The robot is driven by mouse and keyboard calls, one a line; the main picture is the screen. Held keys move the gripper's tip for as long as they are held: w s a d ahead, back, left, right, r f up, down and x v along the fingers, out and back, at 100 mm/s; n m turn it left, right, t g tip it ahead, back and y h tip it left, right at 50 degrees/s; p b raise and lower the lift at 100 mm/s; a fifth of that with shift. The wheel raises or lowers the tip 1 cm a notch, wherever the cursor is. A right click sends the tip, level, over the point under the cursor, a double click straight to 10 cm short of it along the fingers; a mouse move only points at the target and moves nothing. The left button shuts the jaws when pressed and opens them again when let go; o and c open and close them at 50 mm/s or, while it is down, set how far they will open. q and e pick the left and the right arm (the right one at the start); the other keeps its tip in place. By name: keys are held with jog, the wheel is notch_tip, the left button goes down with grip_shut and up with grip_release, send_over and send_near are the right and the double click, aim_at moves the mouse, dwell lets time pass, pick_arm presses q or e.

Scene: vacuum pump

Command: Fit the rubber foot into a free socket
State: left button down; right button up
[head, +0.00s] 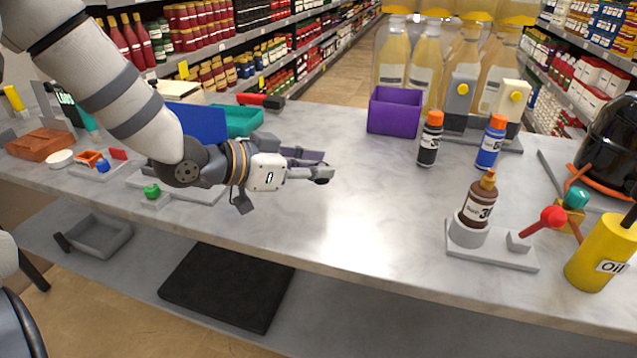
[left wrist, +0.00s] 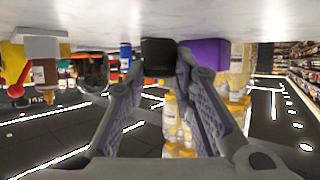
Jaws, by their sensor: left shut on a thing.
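My left gripper (head: 322,174) is shut on a small black rubber foot (left wrist: 159,57), above the middle of the table. In the left wrist view the foot sits between the two fingertips; in the head view it is a small dark end at the fingers. A dark rounded machine (head: 612,140), seemingly the vacuum pump, stands at the right edge with an orange band at its base, partly cut off. I cannot make out a free socket in either view. My right gripper is not in view.
The table (head: 370,215) is clear right of the gripper. A purple bin (head: 395,110) and two orange-capped bottles stand behind. A brown bottle (head: 477,205) stands in a grey holder; a yellow oil can (head: 600,252) is at right. Small parts and trays crowd the left.

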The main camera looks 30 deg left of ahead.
aim_at(318, 183)
pick_arm(q)
jog(key=shift+w+d+f, duration=0.1)
jog(key=shift+w+f, duration=0.1)
jog(key=shift+f, duration=0.75)
jog(key=shift+w+d+f, duration=0.1)
jog(key=shift+w+f, duration=0.05)
jog(key=shift+f, duration=0.8)
jog(key=shift+f, duration=0.15)
jog(key=c, duration=1.4)
grip_release()
jog(key=shift+o, duration=0.2)
